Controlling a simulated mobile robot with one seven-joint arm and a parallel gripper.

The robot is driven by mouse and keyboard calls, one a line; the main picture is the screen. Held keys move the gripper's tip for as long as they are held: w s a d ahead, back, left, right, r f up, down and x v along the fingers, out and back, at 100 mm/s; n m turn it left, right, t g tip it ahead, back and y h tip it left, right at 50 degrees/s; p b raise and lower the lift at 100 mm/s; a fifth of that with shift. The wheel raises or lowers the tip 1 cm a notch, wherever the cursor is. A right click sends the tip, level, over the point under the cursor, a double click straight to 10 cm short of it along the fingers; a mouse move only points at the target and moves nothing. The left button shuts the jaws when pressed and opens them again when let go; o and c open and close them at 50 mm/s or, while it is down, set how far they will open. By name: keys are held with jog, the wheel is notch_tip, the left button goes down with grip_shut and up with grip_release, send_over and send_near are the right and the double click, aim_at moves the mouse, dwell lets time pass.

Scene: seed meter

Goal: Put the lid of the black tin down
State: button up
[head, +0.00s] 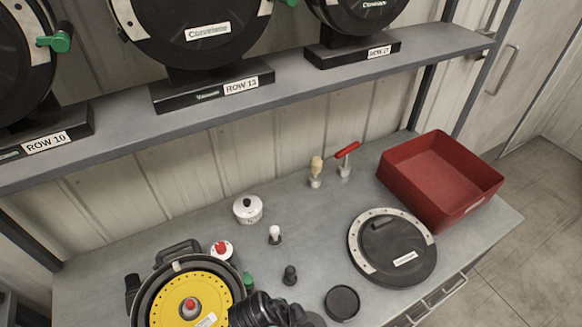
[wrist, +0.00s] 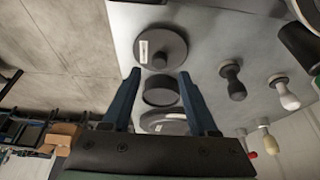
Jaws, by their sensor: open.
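In the wrist view, a dark round lid (wrist: 172,44) with a black knob and a white label appears to lie flat on the grey bench. Beside it stands a short, dark round tin (wrist: 160,96), apparently the black tin; it also shows in the head view (head: 342,303) near the bench's front edge. My gripper (wrist: 158,75) is open, with its two blue fingers apart and nothing gripped between them. The lid lies beyond the fingertips. In the head view, my dark arm covers most of what seems to be the lid at the bottom edge.
A large black cover (head: 405,240) with a pale ring lies right of the tin, before a red bin (head: 425,210). A yellow seed disc (head: 175,300) in a housing stands left. A white tin (head: 247,209) and several small handled tools stand behind. A shelf (head: 290,85) overhangs the back.

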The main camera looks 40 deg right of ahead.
jog(key=v, duration=0.7)
jog(key=shift+b, duration=0.35)
jog(key=w+a+r+n+t+h, duration=0.1)
jog(key=w+r+n+t, duration=0.65)
jog(key=w+r, duration=0.85)
jog(key=w+a+r+n+t, duration=0.2)
jog(key=w+r+t, duration=0.15)
jog(key=r, duration=0.45)
jog(key=w+a+r+n+t, duration=0.15)
jog(key=r+t, duration=0.25)
jog(key=r, duration=0.4)
jog(key=a+r+n+t+y, duration=0.1)
jog(key=a+r+n+t, duration=0.15)
jog(key=r, duration=0.55)
jog(key=a+r+n+t+y, duration=0.1)
jog(key=a+r+t, duration=0.2)
jog(key=r, duration=0.4)
jog(key=s+a+r+n+t+y, duration=0.1)
jog(key=s+a+r+n+t, duration=0.2)
jog(key=s+r, duration=0.3)
jog(key=s+a+r+n+t+y, duration=0.1)
jog(key=s+r+t, duration=0.4)
jog(key=r, duration=0.7)
jog(key=shift+s+a+r+n+y, duration=0.35)
jog(key=shift+s+a+n, duration=0.5)
jog(key=shift+n, duration=0.3)
jog(key=shift+w, duration=0.1)
